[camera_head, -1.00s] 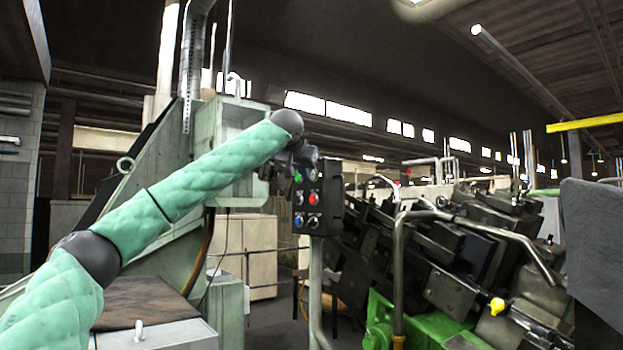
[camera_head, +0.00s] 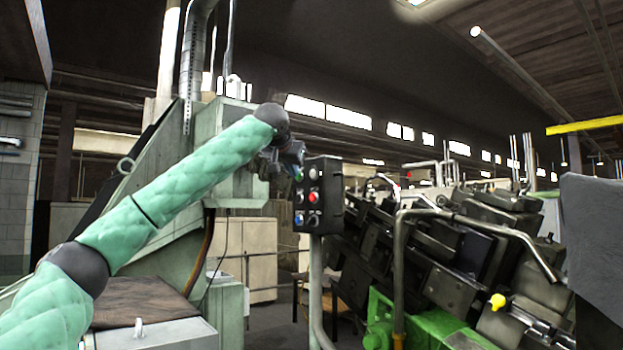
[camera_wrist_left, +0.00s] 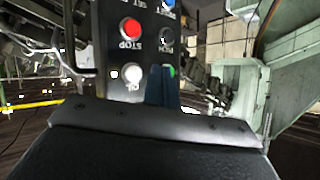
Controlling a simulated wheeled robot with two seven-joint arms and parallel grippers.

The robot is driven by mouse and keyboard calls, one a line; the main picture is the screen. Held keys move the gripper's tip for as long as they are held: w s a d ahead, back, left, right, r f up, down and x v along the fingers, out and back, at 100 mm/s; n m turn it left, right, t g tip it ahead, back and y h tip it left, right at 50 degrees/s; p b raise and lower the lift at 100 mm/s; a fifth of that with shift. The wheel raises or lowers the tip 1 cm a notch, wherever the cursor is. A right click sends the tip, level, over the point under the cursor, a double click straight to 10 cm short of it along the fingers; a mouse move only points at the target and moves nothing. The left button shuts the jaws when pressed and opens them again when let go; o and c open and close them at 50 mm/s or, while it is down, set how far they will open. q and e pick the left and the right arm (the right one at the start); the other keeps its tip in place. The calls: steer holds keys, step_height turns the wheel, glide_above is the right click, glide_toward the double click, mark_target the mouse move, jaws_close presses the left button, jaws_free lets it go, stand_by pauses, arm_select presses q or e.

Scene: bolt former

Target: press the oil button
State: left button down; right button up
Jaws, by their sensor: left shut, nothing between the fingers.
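The dark control box (camera_head: 335,195) stands on a post in the middle of the head view. Its white button, labelled OIL (camera_wrist_left: 133,72), is at the box's top right in the head view (camera_head: 314,174); the wrist view shows the box upside down. The red STOP button (camera_wrist_left: 131,29) is the one below it in the head view. My left gripper (camera_head: 296,163) is at the box's upper left. In the wrist view its dark blue fingers (camera_wrist_left: 163,86) are shut and empty, beside the OIL button and partly over the green button (camera_wrist_left: 172,71). Contact cannot be told. My right gripper is out of view.
A pale green machine frame (camera_head: 228,130) stands left of the box, behind my left arm. Bent pipe rails (camera_head: 399,260) and dark machinery with a green base (camera_head: 430,330) fill the right. A grey panel (camera_head: 595,230) is at the right edge.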

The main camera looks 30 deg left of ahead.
arm_select(q)
steer(key=shift+s+a, duration=0.35)
steer(key=shift+s, duration=0.4)
stand_by(0.3)
